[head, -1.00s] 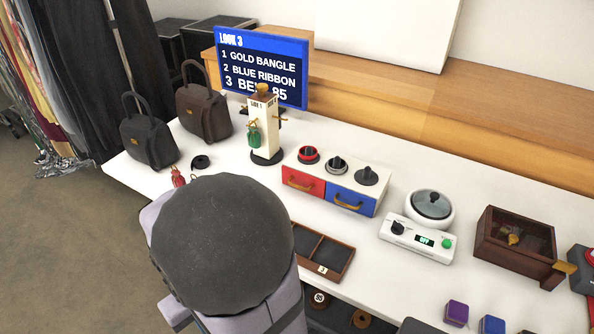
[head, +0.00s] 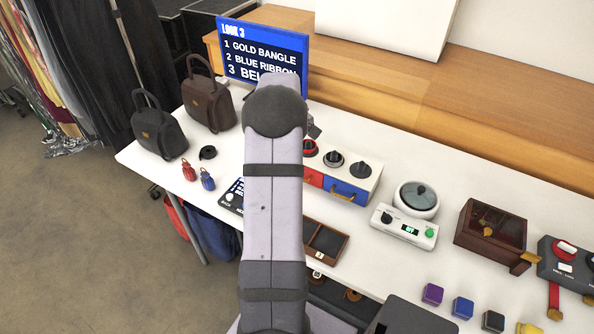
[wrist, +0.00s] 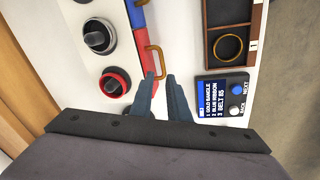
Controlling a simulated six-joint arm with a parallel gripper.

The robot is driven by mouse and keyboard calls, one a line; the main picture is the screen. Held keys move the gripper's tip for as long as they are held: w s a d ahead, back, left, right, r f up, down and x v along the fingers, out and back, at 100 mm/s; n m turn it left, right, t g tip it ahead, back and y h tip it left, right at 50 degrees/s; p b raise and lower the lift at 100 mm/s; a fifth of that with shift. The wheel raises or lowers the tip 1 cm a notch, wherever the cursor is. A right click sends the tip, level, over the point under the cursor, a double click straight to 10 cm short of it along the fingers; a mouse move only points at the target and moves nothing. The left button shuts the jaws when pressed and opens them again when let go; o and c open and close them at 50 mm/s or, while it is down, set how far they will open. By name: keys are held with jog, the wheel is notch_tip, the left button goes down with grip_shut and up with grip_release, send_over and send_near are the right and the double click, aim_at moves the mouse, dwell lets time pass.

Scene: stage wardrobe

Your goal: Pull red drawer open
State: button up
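The red drawer (head: 313,179) is the left one in a white unit; my arm covers most of it in the head view. In the wrist view its red front (wrist: 148,65) shows as a narrow strip, with a brass handle (wrist: 161,62) standing out from it. The drawer looks shut. My gripper (wrist: 162,77) is open, its two fingers apart with bare table showing between them. The fingertips are close to the lower end of the handle; I cannot tell whether they touch or straddle it. The gripper is hidden in the head view.
The blue drawer (head: 345,192) is beside the red one, with dials on top of the unit. A small keypad display (wrist: 222,90) and a wooden tray (wrist: 257,22) holding a ring are near my fingers.

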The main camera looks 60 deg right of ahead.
jog(key=n, duration=0.4)
jog(key=shift+s+a, duration=0.15)
jog(key=shift+s, duration=0.05)
jog(key=shift+f, duration=0.15)
jog(key=shift+d+f+p, duration=0.2)
jog(key=shift+f+p, duration=0.1)
jog(key=shift+f, duration=0.85)
jog(key=shift+d+f+p, duration=0.2)
jog(key=shift+f+p, duration=0.1)
jog(key=shift+f, duration=0.9)
jog(key=shift+d+f+p, duration=0.2)
jog(key=shift+f+p, duration=0.1)
jog(key=shift+f, duration=0.85)
grip_shut()
